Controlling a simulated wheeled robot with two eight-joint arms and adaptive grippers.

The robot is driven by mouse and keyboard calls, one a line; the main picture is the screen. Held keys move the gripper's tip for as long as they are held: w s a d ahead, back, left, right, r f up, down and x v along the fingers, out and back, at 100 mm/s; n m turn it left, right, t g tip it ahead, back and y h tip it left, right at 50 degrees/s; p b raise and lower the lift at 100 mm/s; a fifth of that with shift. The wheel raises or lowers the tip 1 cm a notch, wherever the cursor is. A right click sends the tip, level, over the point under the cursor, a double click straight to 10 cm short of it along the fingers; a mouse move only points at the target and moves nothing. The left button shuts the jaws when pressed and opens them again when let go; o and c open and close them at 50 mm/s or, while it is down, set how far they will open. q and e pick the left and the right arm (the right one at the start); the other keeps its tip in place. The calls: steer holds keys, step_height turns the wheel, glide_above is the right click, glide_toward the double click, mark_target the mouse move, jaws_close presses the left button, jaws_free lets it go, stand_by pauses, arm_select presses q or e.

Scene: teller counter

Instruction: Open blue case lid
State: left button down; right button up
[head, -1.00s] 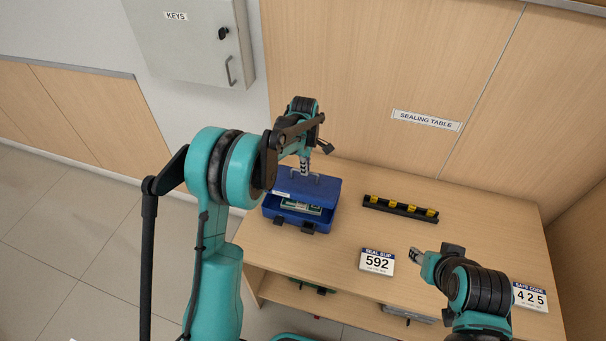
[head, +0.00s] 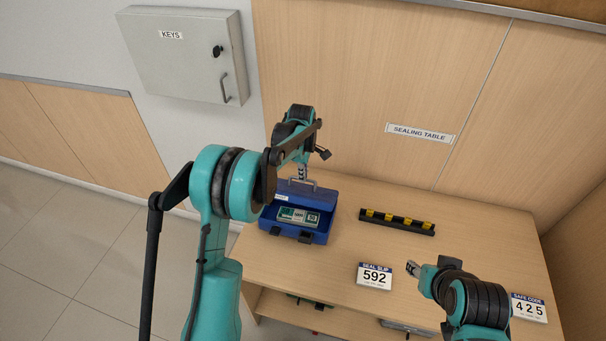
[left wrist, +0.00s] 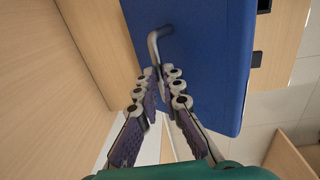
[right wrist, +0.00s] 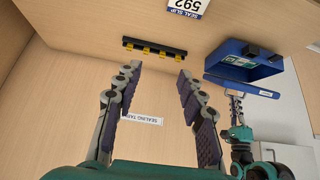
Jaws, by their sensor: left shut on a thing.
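The blue case (head: 292,228) stands at the left of the sealing table with its lid (head: 322,192) raised and tilted back. Inside lie a green-and-white packet and a small dark green item (head: 298,215). The lid's metal handle (left wrist: 160,36) shows in the left wrist view. My left gripper (left wrist: 155,72) is shut on this handle, at the lid's top. The left arm partly hides the lid in the head view. My right gripper (right wrist: 160,72) is open and empty; in the head view it is over the right part of the table. The case also shows in the right wrist view (right wrist: 243,66).
A black rack with yellow pieces (head: 397,222) lies right of the case. A "592" seal slip card (head: 374,276) and a "425" safe code card (head: 529,308) stand near the front. A grey key cabinet (head: 185,55) hangs on the wall.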

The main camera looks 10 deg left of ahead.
stand_by(0.7)
steer(key=shift+w+a, duration=0.1)
steer(key=shift+w, duration=0.05)
jaws_close()
steer(key=w+a+n+t+h, duration=0.1)
steer(key=w+a+n, duration=1.5)
steer(key=n, duration=0.4)
steer(key=n+t, duration=0.4)
steer(key=n, duration=1.1)
glide_toward(292, 189)
steer(key=r, duration=0.3)
steer(key=shift+w+d+r, duration=0.15)
steer(key=shift+d+r, duration=0.05)
steer(key=shift+d, duration=0.1)
steer(key=shift+n+y, duration=0.3)
steer(key=x, duration=1)
steer(key=shift+f, duration=0.2)
